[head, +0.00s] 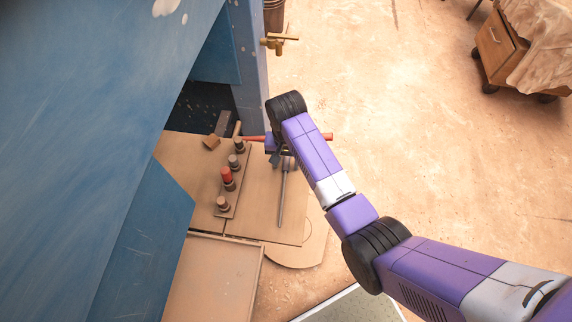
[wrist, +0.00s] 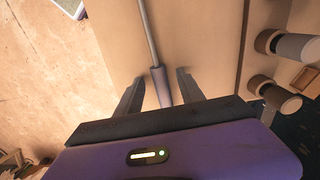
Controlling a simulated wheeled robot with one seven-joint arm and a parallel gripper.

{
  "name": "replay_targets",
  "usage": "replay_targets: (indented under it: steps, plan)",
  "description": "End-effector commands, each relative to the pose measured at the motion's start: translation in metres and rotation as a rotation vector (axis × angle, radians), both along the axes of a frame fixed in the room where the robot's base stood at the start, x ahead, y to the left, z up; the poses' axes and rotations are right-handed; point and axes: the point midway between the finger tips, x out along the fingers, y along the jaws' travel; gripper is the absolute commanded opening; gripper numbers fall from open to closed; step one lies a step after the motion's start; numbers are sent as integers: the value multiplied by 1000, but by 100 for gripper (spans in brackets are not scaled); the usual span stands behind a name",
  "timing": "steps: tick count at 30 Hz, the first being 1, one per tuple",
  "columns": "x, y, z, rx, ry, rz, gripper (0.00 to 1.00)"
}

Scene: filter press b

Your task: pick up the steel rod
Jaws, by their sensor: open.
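The steel rod (head: 282,202) is a thin grey bar lying on the tan board, roughly lengthwise in the head view. In the wrist view the rod (wrist: 149,38) runs from the top edge down to a thicker, purplish end (wrist: 160,86). My gripper (wrist: 159,76) is open, with one finger on each side of this thicker end. Whether the fingers touch it cannot be told. In the head view my wrist and forearm cover the gripper's surroundings and part of the rod's upper end.
A strip with several upright knobs, one of them red (head: 227,176), stands left of the rod. A large blue frame (head: 95,90) fills the left. A wooden cabinet (head: 497,48) stands far right; the floor between is clear.

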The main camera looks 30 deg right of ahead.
Motion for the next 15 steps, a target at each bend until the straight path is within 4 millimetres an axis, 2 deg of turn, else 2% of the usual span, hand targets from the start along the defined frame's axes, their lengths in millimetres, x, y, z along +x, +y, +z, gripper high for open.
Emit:
replay_targets:
  steps: [6, 12, 13, 15]
  plan:
    - [0, 0, -1, 0, 0, 0, 44]
    - [0, 0, 0, 0, 0, 0, 4]
    - [0, 0, 0, 0, 0, 0, 0]
    - [0, 0, 0, -1, -1, 0, 0]
